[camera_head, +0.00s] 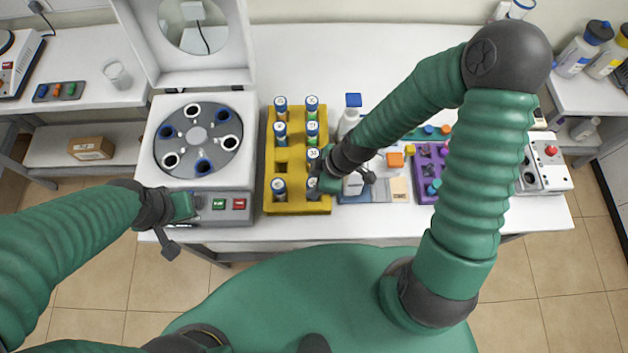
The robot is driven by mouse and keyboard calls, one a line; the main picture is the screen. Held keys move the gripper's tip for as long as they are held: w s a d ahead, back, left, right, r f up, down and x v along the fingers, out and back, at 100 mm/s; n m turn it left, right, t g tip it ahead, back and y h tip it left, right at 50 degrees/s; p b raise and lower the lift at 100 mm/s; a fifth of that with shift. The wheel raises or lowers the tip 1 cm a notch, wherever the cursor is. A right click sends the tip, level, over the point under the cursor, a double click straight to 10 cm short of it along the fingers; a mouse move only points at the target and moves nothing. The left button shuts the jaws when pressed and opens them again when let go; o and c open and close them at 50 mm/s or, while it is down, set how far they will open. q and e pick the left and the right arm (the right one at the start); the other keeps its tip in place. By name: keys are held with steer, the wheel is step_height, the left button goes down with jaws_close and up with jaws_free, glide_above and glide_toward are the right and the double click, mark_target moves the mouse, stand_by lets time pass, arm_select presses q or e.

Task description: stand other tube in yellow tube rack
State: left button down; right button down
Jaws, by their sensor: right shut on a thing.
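The yellow tube rack (270,201) stands in the middle of the table, with several blue-capped tubes upright in two columns. One square slot (282,169) in its left column is empty. My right gripper (318,184) is at the rack's front right, shut on a tube (313,190) at the right column's front place. The gripper covers part of this tube, and I cannot tell whether it is fully seated. My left gripper (186,206) is in front of the centrifuge's control panel, apart from the rack; its fingers are too unclear to judge.
The open centrifuge (198,140) stands left of the rack, its lid raised behind. Right of the rack are a white bottle (348,122), a purple rack (426,190) and a control box with a red button (551,151). The table behind the rack is clear.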

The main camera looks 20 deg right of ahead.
stand_by(0.7)
steer(key=c, duration=0.9)
jaws_free()
steer(key=shift+o, duration=0.2)
steer(key=p+v, duration=0.6)
steer(key=v, duration=1)
steer(key=shift+d+r, duration=0.25)
steer(key=shift+r, duration=0.05)
steer(key=shift+s, duration=0.1)
